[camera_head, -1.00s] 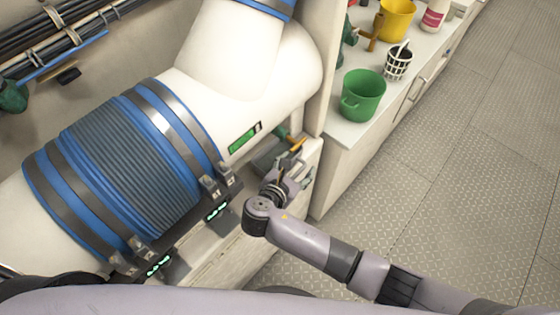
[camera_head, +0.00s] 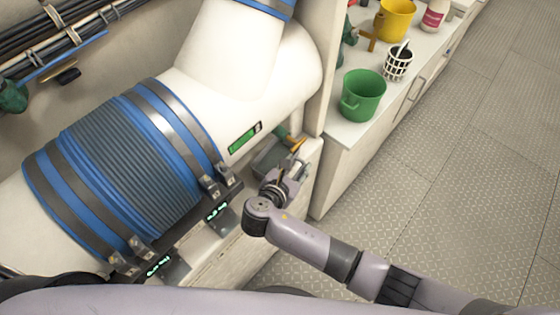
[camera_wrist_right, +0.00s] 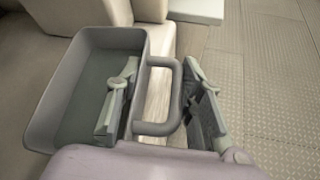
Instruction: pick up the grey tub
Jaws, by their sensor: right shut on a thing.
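The grey tub (camera_head: 269,158) sits low beside the big white pipe, partly hidden by my right gripper (camera_head: 289,172). In the right wrist view the tub (camera_wrist_right: 60,95) is an open, empty rectangular box with a loop handle (camera_wrist_right: 174,98) on its right side. My right gripper (camera_wrist_right: 161,68) is shut on the tub at its handle side. One finger is inside the tub's wall and the other is outside the handle. Whether the tub is resting or lifted cannot be told. My left gripper is not in view.
The white pipe with blue-ribbed sleeve (camera_head: 130,165) fills the left. A white counter (camera_head: 345,130) at right holds a green bucket (camera_head: 363,95), a yellow bucket (camera_head: 396,20), a lattice cup (camera_head: 397,66) and a bottle (camera_head: 436,14). The metal floor (camera_head: 460,200) is clear.

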